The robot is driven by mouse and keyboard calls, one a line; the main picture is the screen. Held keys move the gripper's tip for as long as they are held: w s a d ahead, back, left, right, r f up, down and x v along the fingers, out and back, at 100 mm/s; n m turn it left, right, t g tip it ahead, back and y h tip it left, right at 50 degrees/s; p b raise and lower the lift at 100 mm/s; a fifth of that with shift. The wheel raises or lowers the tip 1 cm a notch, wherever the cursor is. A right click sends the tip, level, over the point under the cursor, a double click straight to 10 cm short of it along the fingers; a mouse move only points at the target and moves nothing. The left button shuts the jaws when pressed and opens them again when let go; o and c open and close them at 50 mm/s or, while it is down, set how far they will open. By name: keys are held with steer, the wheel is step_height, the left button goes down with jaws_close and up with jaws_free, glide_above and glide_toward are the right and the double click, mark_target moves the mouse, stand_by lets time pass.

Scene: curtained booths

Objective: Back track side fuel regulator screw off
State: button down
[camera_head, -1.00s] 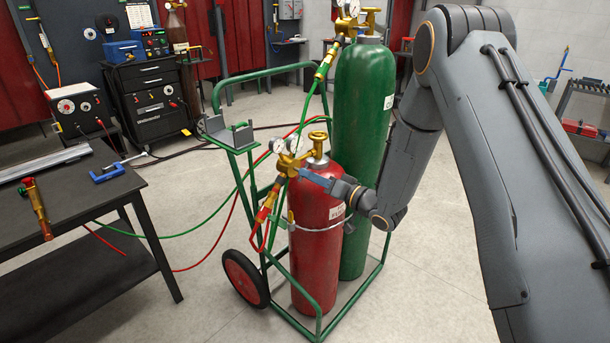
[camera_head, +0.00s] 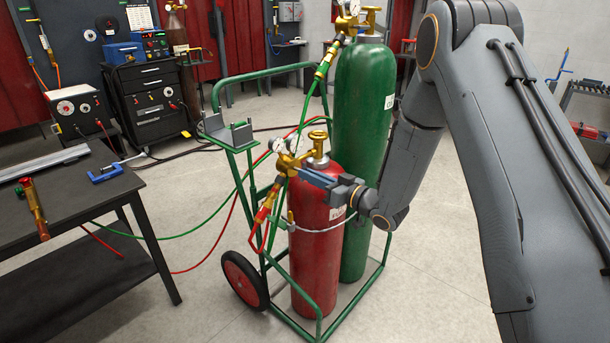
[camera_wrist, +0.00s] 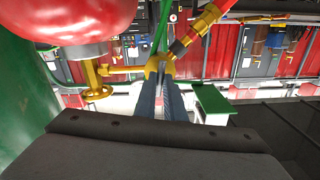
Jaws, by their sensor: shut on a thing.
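The red fuel cylinder (camera_head: 315,240) stands upright on the green cart. Its brass regulator (camera_head: 283,167), with two gauges, sits beside the brass cylinder valve (camera_head: 318,150). My gripper (camera_head: 301,174) reaches in from the right, just above the cylinder's shoulder. In the wrist view my two blue-grey fingers (camera_wrist: 161,78) are close together at the brass regulator body (camera_wrist: 158,63). They are shut on its adjusting screw, which the fingers mostly hide. The cylinder valve (camera_wrist: 93,80) hangs inverted at the left of that view, apart from the fingers.
A tall green cylinder (camera_head: 362,120) with its own regulator stands close behind the red one. Red and green hoses (camera_head: 235,195) run left from the cart (camera_head: 230,137). A dark workbench (camera_head: 90,215) holds a torch (camera_head: 34,207) and a blue clamp (camera_head: 105,173).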

steer(key=n+b, duration=0.1)
steer(key=n, duration=0.2)
steer(key=shift+n, duration=0.3)
steer(key=c, duration=1.8)
jaws_free()
steer(key=shift+o, duration=0.2)
steer(key=shift+d, duration=0.1)
